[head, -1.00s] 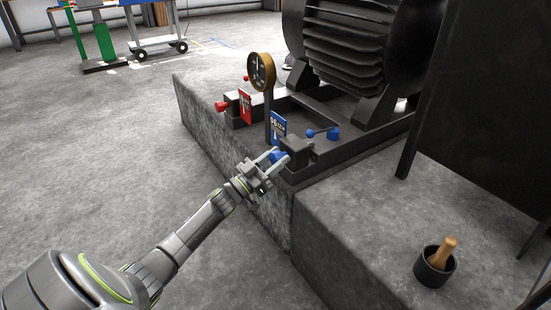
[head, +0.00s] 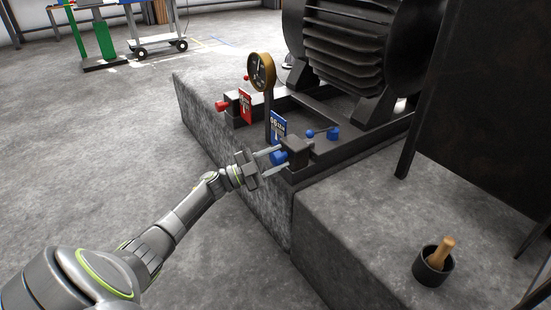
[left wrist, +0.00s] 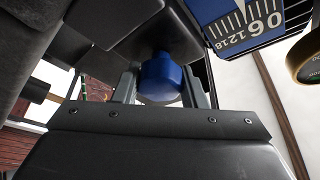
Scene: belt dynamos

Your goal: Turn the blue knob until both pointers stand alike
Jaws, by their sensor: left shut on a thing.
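The blue knob (head: 278,157) sticks out of a dark block at the near end of the machine's rail. My left gripper (head: 284,158) has one finger above and one below it in the head view. In the left wrist view the fingers stand on either side of the blue knob (left wrist: 160,80), shut on it. A blue scale plate (head: 278,124) stands just behind the knob; its numbers show in the left wrist view (left wrist: 250,25). A red scale plate (head: 245,106) stands farther left. The pointers' exact positions are too small to read. My right gripper is not in view.
A brass-rimmed round gauge (head: 262,72) stands on a post between the plates. A red knob (head: 222,106) and a small blue-ended lever (head: 332,133) are nearby. A dark panel (head: 480,110) stands at right, above a cup (head: 434,266) with a wooden-handled tool.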

